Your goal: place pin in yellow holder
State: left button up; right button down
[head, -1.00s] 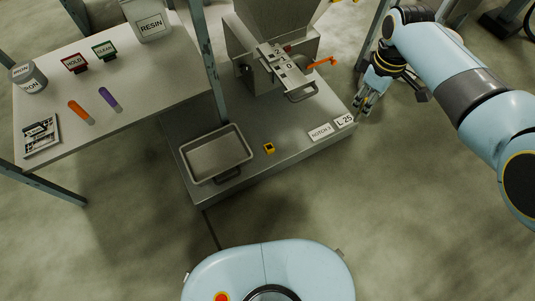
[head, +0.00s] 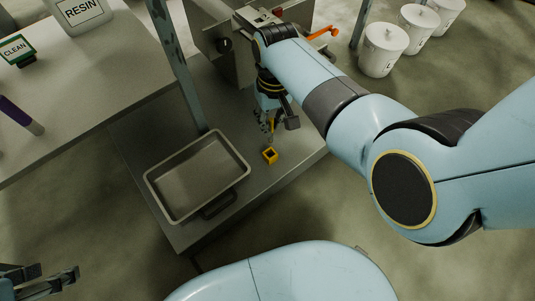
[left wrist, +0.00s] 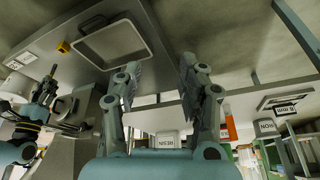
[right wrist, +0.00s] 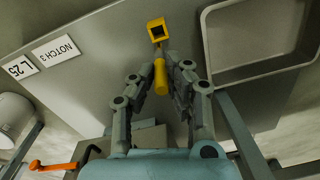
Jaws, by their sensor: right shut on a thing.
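The yellow holder (head: 270,156) is a small square block with a dark opening. It stands on the metal platform to the right of the tray, and the right wrist view shows it at the top (right wrist: 156,30). My right gripper (head: 269,122) is just behind the holder and shut on the pin. The pin (right wrist: 160,78) has a yellow grip between the fingers and a thin shaft pointing towards the holder. I cannot tell whether its tip touches the holder. My left gripper (left wrist: 158,68) is open and empty, away from the holder; the head view shows it at the lower left edge.
A grey tray (head: 236,150) lies on the platform (head: 135,125) left of the holder. A metal post (head: 176,62) rises behind the tray. A machine with an orange lever (head: 322,32) stands behind my right arm. A table (head: 95,75) is at the upper left.

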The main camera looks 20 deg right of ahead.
aim_at(271, 142)
notch_tip(271, 142, down, 5)
jog(key=b, duration=0.3)
jog(key=shift+s, duration=0.1)
jog(key=shift+f+b, duration=0.5)
jog(key=shift+f, duration=0.45)
pick_arm(q)
notch_tip(271, 142, down, 8)
jog(key=r+t+b, duration=0.1)
jog(key=t, duration=0.5)
pick_arm(e)
jog(key=shift+f, duration=0.45)
notch_tip(271, 142, down, 2)
jog(key=shift+f+b, duration=0.1)
jog(key=shift+b, duration=0.7)
pick_arm(q)
jog(key=shift+w+d+r+m+t+h, duration=0.15)
jog(key=shift+w+d+r+t+h, duration=0.15)
jog(key=shift+w+r+t, duration=0.6)
jog(key=shift+w+d+r+m+t+h, duration=0.15)
jog(key=shift+w+d+r+t+h, duration=0.1)
jog(key=shift+w+r+t, duration=0.65)
jog(key=shift+w+f, duration=0.1)
jog(key=shift+w, duration=0.05)
jog(key=shift+w+r+t, duration=0.2)
jog(key=shift+t, duration=0.1)
pick_arm(e)
jog(key=c, duration=1.4)
grip_release()
